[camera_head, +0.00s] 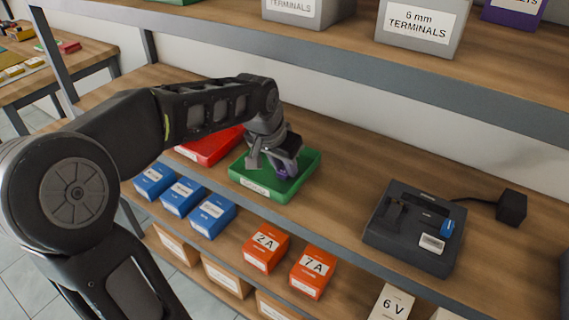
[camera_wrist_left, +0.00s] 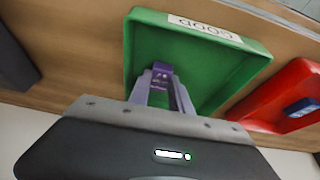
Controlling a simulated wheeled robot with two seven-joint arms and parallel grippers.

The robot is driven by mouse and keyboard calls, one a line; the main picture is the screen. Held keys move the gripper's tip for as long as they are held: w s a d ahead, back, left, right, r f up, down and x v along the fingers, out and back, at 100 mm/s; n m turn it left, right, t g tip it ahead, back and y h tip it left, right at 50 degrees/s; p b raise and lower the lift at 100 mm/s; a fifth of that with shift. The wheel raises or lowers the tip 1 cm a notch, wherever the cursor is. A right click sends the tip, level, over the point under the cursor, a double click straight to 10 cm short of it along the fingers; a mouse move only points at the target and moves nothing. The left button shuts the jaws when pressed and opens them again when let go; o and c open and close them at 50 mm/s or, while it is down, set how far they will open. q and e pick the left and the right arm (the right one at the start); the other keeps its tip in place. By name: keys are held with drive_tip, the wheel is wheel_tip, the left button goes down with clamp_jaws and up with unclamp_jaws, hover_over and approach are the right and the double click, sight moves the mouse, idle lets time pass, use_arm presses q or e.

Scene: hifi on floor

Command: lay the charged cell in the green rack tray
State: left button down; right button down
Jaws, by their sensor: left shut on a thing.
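The green rack tray (camera_head: 305,172) lies on the wooden shelf, and its label reads "GOOD" in the left wrist view (camera_wrist_left: 204,28). My left gripper (camera_head: 277,168) reaches down over the tray and is shut on a purple cell (camera_head: 287,171). The cell also shows between the fingertips in the left wrist view (camera_wrist_left: 162,69). It is within the tray's outline; I cannot tell whether it touches the tray floor. The fingers hide part of it. My right gripper is not in view.
A red tray (camera_head: 207,150) stands just left of the green one; a blue cell (camera_wrist_left: 301,107) lies in it. A dark charger (camera_head: 408,252) with a blue cell (camera_head: 448,228) stands at right. Blue boxes (camera_head: 212,215) and orange boxes (camera_head: 312,271) line the lower front. An upper shelf (camera_head: 330,38) hangs behind.

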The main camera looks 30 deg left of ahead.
use_arm(q)
drive_tip(key=shift+f, duration=0.1)
drive_tip(key=c, duration=1.6)
unclamp_jaws()
drive_tip(key=shift+f, duration=0.1)
drive_tip(key=shift+c, duration=0.2)
drive_tip(key=o, duration=0.5)
drive_tip(key=shift+c, duration=0.2)
drive_tip(key=shift+r, duration=0.2)
drive_tip(key=shift+r, duration=0.2)
drive_tip(key=v, duration=0.2)
drive_tip(key=s+v, duration=0.1)
drive_tip(key=v, duration=0.2)
drive_tip(key=shift+f+b, duration=0.15)
drive_tip(key=shift+b, duration=0.15)
drive_tip(key=s+b, duration=0.1)
drive_tip(key=s, duration=1)
drive_tip(key=shift+d+b, duration=0.15)
drive_tip(key=shift+b, duration=0.2)
